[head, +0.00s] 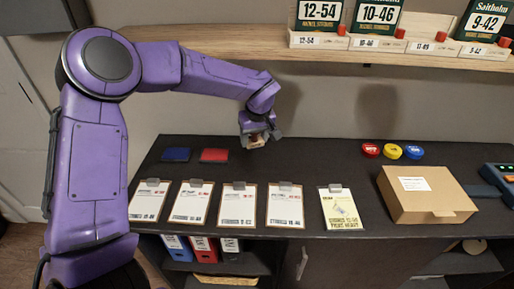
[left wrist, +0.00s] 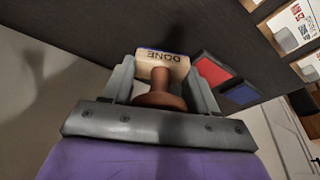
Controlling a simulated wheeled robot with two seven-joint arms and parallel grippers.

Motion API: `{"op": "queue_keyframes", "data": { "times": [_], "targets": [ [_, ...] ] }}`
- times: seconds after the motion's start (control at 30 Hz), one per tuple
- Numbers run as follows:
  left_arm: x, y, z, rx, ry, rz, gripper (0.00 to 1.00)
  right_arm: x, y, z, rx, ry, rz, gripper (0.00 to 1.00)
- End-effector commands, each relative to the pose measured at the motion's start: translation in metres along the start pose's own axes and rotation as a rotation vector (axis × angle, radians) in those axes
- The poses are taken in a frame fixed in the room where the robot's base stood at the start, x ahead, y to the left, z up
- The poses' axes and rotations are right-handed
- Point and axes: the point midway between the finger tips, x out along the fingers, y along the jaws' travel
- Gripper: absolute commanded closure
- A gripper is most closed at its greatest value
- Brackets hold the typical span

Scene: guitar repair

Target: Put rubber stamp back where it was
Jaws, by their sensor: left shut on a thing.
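My left gripper (head: 259,138) is shut on the rubber stamp (left wrist: 162,68) and holds it over the back of the dark counter, right of the ink pads. In the left wrist view the stamp has a brown handle and a pale wooden block marked "DONE", and it sits between the two fingers (left wrist: 160,85). In the head view the stamp is mostly hidden by the fingers. A blue ink pad (head: 176,154) and a red ink pad (head: 214,155) lie on the counter to the left. My right gripper is not in view.
Several clipboards (head: 238,203) with papers lie along the counter's front edge. A cardboard box (head: 427,194) stands at the right, with red, yellow and blue round tins (head: 392,151) behind it. A wooden shelf (head: 420,54) with string packs hangs above. The counter's middle (head: 320,160) is clear.

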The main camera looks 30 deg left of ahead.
Motion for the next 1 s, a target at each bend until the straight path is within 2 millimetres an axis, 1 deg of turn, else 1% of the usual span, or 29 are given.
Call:
{"op": "queue_keyframes", "data": {
  "times": [0.03,0.1,0.2,0.37,0.4,0.5,0.6,0.9,0.93,1.0],
  "targets": [
    [0.013,0.003,-0.003,0.002,-0.003,-0.007,0.61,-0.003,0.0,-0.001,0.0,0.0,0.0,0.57],
    [0.027,0.008,-0.008,0.002,-0.003,-0.006,0.61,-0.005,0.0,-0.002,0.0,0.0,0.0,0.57],
    [0.044,0.014,-0.015,0.002,-0.002,-0.004,0.61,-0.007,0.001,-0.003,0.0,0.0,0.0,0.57],
    [0.064,0.021,-0.021,0.005,-0.001,-0.004,0.61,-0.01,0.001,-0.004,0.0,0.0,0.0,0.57],
    [0.071,0.02,-0.018,0.005,-0.003,-0.005,0.61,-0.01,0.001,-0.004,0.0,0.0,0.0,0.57],
    [0.086,0.02,-0.014,0.005,-0.003,-0.003,0.61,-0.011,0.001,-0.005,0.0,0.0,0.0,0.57],
    [0.091,0.021,-0.013,0.005,-0.001,0.0,0.61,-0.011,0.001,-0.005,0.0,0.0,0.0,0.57],
    [0.095,0.021,-0.011,0.004,-0.003,0.0,0.61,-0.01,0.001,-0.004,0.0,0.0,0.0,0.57],
    [0.095,0.021,-0.011,0.004,-0.003,0.0,0.35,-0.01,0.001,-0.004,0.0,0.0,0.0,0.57],
    [0.094,0.021,-0.011,0.004,-0.003,0.0,0.16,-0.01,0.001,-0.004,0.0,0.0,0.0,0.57]
  ]
}}
